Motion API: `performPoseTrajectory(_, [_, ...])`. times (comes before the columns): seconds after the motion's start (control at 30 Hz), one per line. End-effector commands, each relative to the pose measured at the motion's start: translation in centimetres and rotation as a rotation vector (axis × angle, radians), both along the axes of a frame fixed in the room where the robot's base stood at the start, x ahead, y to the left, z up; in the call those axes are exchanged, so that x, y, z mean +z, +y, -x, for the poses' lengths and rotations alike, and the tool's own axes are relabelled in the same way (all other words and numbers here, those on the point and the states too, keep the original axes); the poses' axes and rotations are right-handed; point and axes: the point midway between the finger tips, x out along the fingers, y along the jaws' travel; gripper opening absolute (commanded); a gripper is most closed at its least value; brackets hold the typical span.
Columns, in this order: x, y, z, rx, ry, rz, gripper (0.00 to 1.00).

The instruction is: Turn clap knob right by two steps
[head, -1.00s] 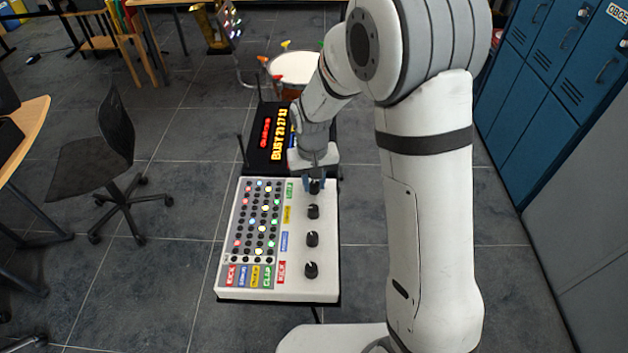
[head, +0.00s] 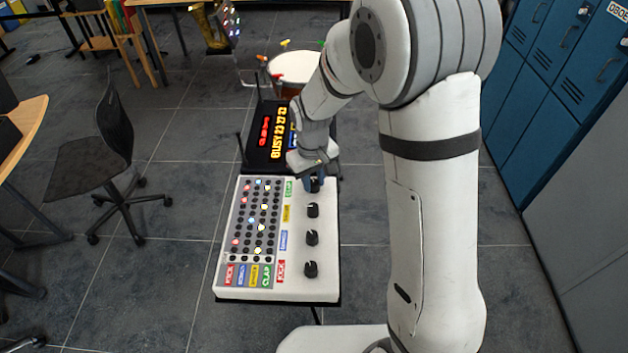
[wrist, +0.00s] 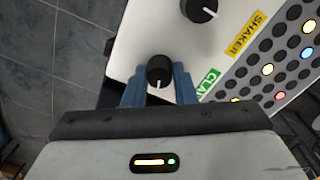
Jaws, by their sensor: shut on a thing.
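The clap knob (wrist: 159,72) is black with a white pointer line and sits beside the green CLAP label (wrist: 209,83). My gripper (wrist: 159,80) is shut on the knob, with one blue finger on each side of it. In the head view, my gripper (head: 314,184) is at the far end of the knob column on the white panel (head: 328,270) and hides most of the clap knob. The green label also shows in the head view (head: 289,189).
Three other black knobs line the panel's right side, the shaker knob (head: 312,210) being nearest. A grid of lit buttons (head: 258,220) fills the left side. A black display (head: 268,140) stands behind the panel. A chair (head: 100,160) is to the left, blue lockers (head: 545,90) to the right.

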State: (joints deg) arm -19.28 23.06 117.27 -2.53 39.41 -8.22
Motion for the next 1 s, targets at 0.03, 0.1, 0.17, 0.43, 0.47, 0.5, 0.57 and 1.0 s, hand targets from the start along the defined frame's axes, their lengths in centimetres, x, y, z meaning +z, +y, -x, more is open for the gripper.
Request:
performPoseTrajectory(0.03, [-0.07,-0.01,-0.03,0.028,-0.001,-0.001,0.02])
performPoseTrajectory(0.1, [-0.04,0.00,-0.02,0.069,-0.001,-0.001,0.02])
performPoseTrajectory(0.17, [-0.03,0.00,-0.01,0.100,-0.001,-0.001,0.02])
performPoseTrajectory(0.43, [0.03,0.00,-0.01,0.186,-0.001,0.000,0.02])
performPoseTrajectory(0.47, [0.03,0.00,-0.01,0.190,0.000,0.000,0.02])
performPoseTrajectory(0.5, [0.04,0.00,-0.01,0.195,0.000,0.000,0.02])
performPoseTrajectory(0.57, [0.04,0.01,-0.01,0.199,0.000,0.000,0.02])
performPoseTrajectory(1.0, [0.06,0.02,-0.01,0.201,0.000,0.000,0.33])
